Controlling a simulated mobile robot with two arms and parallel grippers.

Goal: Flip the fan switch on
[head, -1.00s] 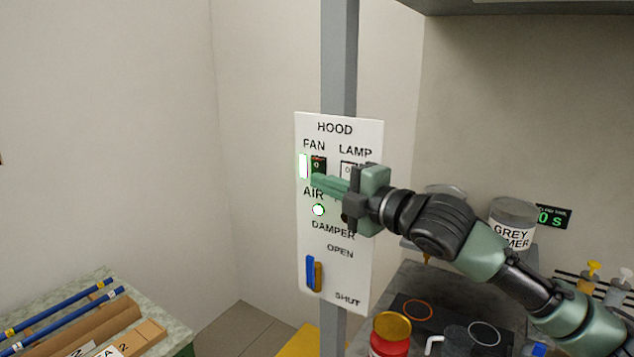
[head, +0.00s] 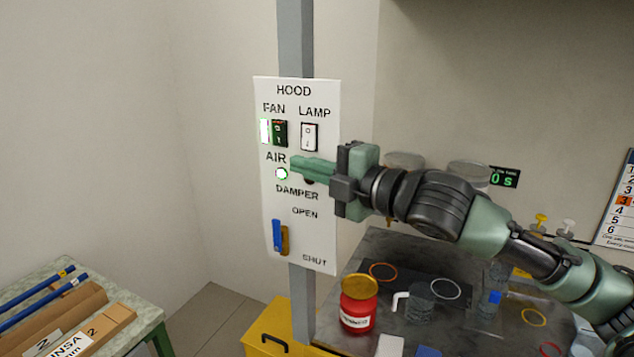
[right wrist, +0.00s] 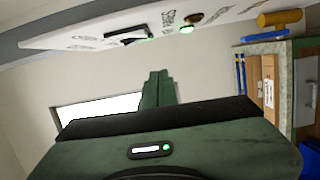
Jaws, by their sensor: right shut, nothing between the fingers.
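The fan switch (head: 279,133) is a dark rocker under the word FAN on the white HOOD panel (head: 325,215). A bar (head: 264,131) at its left glows green-white. A dark rocker, seen edge-on, shows in the right wrist view (right wrist: 126,38); its position is hard to read there. My right gripper (head: 294,167) is shut and empty. Its green fingertips are below and slightly right of the fan switch, apart from it, in front of the panel near the lit AIR lamp (head: 282,174). The fingers also show in the right wrist view (right wrist: 156,82). My left gripper is out of view.
The white lamp switch (head: 309,137) is right of the fan switch. A blue damper lever (head: 277,235) is low on the panel. The panel hangs on a grey post (head: 295,45). Below right, a dark bench holds a red jar (head: 358,308) and a glass mug (head: 420,300).

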